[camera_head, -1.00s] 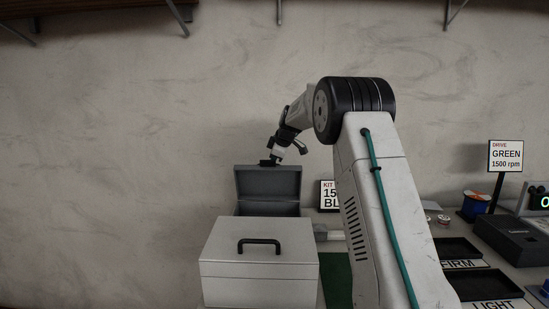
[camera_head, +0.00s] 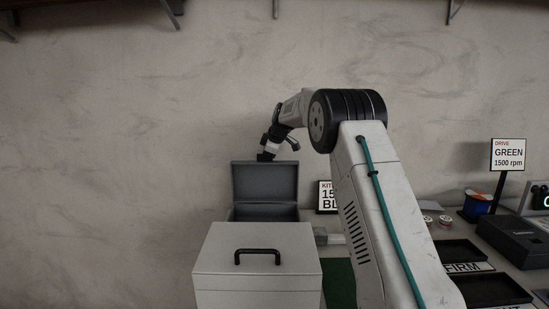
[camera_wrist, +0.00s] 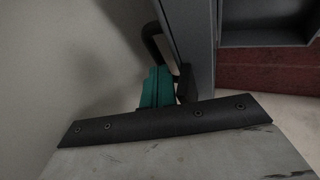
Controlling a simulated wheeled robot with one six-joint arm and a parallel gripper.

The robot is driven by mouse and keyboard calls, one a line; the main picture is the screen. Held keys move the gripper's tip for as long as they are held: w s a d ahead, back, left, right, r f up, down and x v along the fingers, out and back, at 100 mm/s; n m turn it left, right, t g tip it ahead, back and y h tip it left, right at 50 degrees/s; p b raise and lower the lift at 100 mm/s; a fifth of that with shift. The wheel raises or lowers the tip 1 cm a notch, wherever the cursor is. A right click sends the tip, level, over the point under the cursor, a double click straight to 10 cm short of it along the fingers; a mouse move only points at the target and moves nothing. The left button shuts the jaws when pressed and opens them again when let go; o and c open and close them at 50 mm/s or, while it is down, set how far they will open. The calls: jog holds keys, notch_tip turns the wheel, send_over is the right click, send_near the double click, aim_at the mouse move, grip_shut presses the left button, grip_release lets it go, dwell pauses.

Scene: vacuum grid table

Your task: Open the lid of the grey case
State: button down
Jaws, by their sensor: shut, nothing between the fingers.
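The grey case (camera_head: 264,213) stands behind a lighter box, which hides most of its body. Its lid (camera_head: 265,183) stands open, roughly upright, with its inner side facing me. In the wrist view the lid (camera_wrist: 201,45) shows as a steep grey panel, with a black handle (camera_wrist: 150,38) on its outer side. My gripper (camera_head: 266,156) is at the lid's top edge, its tip partly hidden behind it. In the wrist view my gripper (camera_wrist: 170,90) is shut and empty, close beside the lid's outer side; I cannot tell whether it touches.
A light grey box (camera_head: 225,265) with a black handle stands in front of the case. A kit sign (camera_head: 326,196) stands right of the lid. Black trays (camera_head: 490,290) and a dark device (camera_head: 515,238) lie farther right. The wall is close behind.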

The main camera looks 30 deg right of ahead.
jog(key=shift+w+d+f, duration=0.1)
jog(key=shift+w+d, duration=0.15)
jog(key=shift+d, duration=0.3)
jog(key=shift+s+d, duration=0.15)
jog(key=shift+d, duration=0.35)
notch_tip(320, 180, up, 9)
jog(key=s+d, duration=0.2)
jog(key=shift+s+d+r, duration=0.2)
jog(key=shift+s, duration=0.05)
jog(key=s+a+f+m+g, duration=0.3)
jog(key=s+f+m, duration=0.3)
jog(key=s+f, duration=0.1)
jog(key=s+a+m, duration=0.1)
jog(key=s+a, duration=0.6)
jog(key=s, duration=1.1)
jog(key=s+a+f+m+g, duration=0.1)
jog(key=s+a, duration=0.6)
jog(key=s, duration=1.1)
jog(key=s+a+m+g+h, duration=0.1)
jog(key=s+a+m, duration=0.2)
jog(key=s, duration=1.5)
jog(key=a, duration=0.4)
jog(key=shift+f, duration=0.3)
